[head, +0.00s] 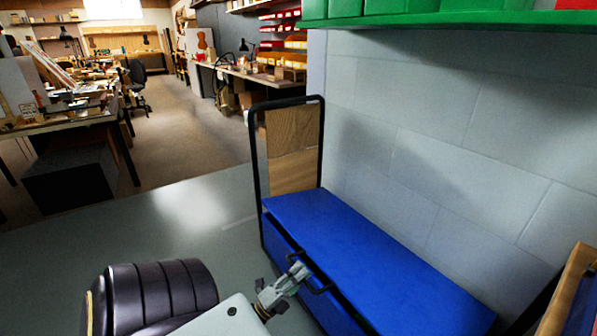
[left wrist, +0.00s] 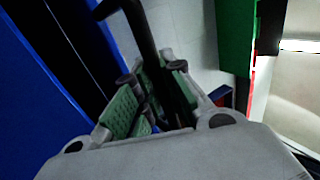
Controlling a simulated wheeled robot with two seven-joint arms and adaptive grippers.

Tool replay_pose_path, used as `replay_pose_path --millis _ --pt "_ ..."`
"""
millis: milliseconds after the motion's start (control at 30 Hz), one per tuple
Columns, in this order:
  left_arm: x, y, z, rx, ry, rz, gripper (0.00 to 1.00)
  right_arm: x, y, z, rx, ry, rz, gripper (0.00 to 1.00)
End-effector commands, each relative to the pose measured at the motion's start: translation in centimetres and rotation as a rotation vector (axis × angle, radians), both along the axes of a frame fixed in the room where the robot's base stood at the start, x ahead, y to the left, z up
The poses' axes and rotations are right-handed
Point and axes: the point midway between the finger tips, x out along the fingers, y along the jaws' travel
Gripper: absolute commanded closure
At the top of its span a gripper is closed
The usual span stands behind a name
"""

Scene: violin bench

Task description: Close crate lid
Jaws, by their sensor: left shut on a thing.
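A long blue crate (head: 284,244) stands against the grey block wall, with its flat blue lid (head: 370,250) lying over the top, almost level. A dark strip shows between the lid's front edge and the crate's front wall; I cannot tell how wide the gap is. My left gripper (head: 300,272) is at the lid's front edge, shut on a black handle (head: 320,285). In the left wrist view the black handle (left wrist: 145,35) runs between the green finger pads, beside blue panels with a dark gap. My right gripper is not in view.
A black tube frame (head: 323,140) with wooden boards (head: 292,150) rises at the crate's far end. A green shelf (head: 420,14) hangs on the wall above. A wooden-edged thing (head: 570,290) stands at the right. The grey floor (head: 170,215) left of the crate is clear.

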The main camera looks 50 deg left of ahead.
Motion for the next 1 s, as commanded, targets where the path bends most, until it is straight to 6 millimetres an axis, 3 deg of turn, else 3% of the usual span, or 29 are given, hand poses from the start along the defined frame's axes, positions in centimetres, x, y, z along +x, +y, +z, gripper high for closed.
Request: replay_pose_path --millis 200,500,1000 --pt "-0.1 0.0 -3.1 0.001 0.001 0.000 1.00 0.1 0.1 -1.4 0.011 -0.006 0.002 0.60" --pt "-0.4 0.1 -6.5 0.003 0.000 -0.001 1.00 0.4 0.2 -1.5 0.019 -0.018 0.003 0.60" --pt "-0.8 0.1 -9.1 0.003 0.006 0.002 1.00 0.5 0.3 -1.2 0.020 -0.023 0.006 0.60"
